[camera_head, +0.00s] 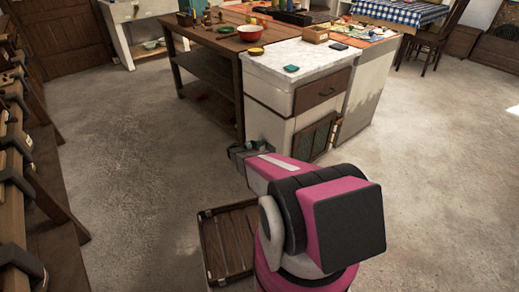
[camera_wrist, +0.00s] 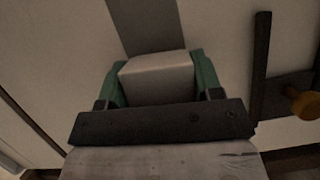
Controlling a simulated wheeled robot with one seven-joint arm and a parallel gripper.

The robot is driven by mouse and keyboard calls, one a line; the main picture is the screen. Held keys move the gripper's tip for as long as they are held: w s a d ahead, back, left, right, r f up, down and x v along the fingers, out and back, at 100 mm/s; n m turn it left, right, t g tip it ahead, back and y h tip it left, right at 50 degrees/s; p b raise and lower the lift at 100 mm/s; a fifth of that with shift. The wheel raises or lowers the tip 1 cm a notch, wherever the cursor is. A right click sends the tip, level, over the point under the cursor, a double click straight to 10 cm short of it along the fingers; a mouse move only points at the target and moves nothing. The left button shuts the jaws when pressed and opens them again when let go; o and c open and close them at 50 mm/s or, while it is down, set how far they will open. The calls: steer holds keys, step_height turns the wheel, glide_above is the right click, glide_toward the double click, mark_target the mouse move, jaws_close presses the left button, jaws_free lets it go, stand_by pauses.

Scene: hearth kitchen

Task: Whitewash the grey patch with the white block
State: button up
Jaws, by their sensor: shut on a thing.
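My gripper (camera_wrist: 158,60) is shut on the white block (camera_wrist: 157,80), which sits between its two green fingers in the wrist view. The grey patch (camera_wrist: 145,25) is a darker strip on a pale wall, running from the top edge down behind the block. The block overlaps the patch's lower end in the picture; I cannot tell whether it touches the wall. In the head view my gripper (camera_head: 240,150) is low in front of the pale cabinet (camera_head: 268,122).
A dark bar (camera_wrist: 261,60) and a brass knob (camera_wrist: 303,101) stand out right of the block. The cabinet has a marble top (camera_head: 300,57) and a low dark door (camera_head: 316,138). The floor at right is clear.

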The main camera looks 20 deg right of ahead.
mark_target(270, 149)
steer(key=shift+w+d, duration=0.2)
steer(key=shift+d, duration=0.3)
steer(key=shift+s, duration=0.1)
steer(key=shift+s+d, duration=0.3)
steer(key=shift+s, duration=0.55)
steer(key=shift+s+d, duration=0.3)
steer(key=shift+s, duration=0.5)
steer(key=s+d, duration=0.3)
steer(key=s, duration=0.4)
